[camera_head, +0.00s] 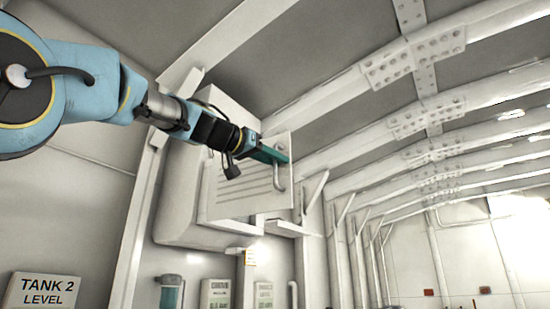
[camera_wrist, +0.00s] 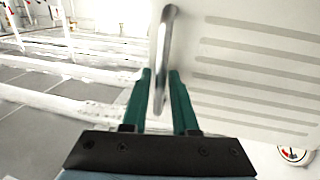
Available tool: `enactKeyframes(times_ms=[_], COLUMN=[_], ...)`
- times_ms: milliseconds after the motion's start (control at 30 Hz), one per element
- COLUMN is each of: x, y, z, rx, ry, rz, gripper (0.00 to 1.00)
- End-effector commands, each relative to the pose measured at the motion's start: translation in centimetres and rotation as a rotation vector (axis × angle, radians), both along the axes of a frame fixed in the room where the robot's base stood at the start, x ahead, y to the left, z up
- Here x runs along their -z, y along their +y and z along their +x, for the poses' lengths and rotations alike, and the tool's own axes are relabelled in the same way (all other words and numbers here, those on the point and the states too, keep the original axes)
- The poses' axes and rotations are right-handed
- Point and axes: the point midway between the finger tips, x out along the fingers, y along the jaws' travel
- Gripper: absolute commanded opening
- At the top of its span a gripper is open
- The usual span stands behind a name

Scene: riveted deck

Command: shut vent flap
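The vent flap (camera_head: 235,200) is a pale panel with several grey slot lines, on a white wall box (camera_head: 183,205) in the head view. It stands angled away from the box, partly open. In the wrist view the flap (camera_wrist: 250,52) fills the upper right. Its metal bar handle (camera_head: 279,178) is near the right edge of the panel. My gripper (camera_head: 282,157) is at this handle. In the wrist view the handle (camera_wrist: 162,60) passes between the two green fingers of my gripper (camera_wrist: 160,75), with narrow gaps beside it. The hinge is not clearly visible.
A "TANK 2 LEVEL" sign (camera_head: 42,290) is at lower left. Small wall panels (camera_head: 215,293) and a pipe (camera_head: 293,295) are below the box. Riveted beams (camera_head: 390,65) run overhead. A round gauge (camera_wrist: 294,154) shows at lower right in the wrist view.

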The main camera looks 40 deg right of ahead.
Motion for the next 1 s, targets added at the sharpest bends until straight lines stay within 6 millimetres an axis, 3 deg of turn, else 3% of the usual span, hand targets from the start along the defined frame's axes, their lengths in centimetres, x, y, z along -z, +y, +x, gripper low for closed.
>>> enactKeyframes(times_ms=[100, 367, 1000], x=[0.02, 0.02, 0.03], y=[0.02, 0.03, 0.04], z=[0.01, 0.02, 0.03], rx=[0.000, 0.000, -0.001], ry=[0.000, 0.000, 0.000], rz=[0.000, 0.000, 0.000], gripper=[0.27, 0.00, 0.00])
